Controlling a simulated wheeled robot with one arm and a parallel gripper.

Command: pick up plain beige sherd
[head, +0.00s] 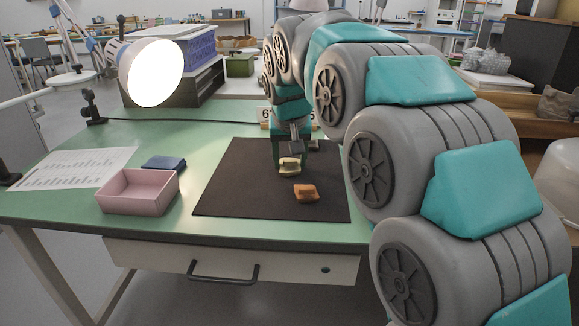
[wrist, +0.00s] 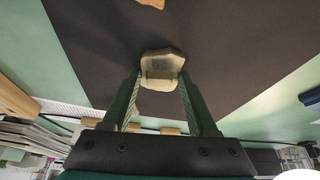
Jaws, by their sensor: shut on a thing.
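The plain beige sherd (head: 289,166) is at the middle of the dark mat (head: 235,185) in the head view. In the wrist view the beige sherd (wrist: 161,66) sits between the fingertips of my gripper (wrist: 160,84), which is shut on it from both sides. My gripper (head: 290,153) points down over the mat in the head view. I cannot tell whether the sherd touches the mat or is just above it. An orange-brown sherd (head: 306,192) lies on the mat, nearer and slightly right; its edge shows in the wrist view (wrist: 152,3).
A pink open box (head: 138,192) stands left of the mat, with a dark blue cloth-like item (head: 164,162) behind it. A printed sheet (head: 75,167) lies at the far left. A lit lamp (head: 155,73) hangs over the back left. Small numbered blocks (head: 265,117) stand behind the mat.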

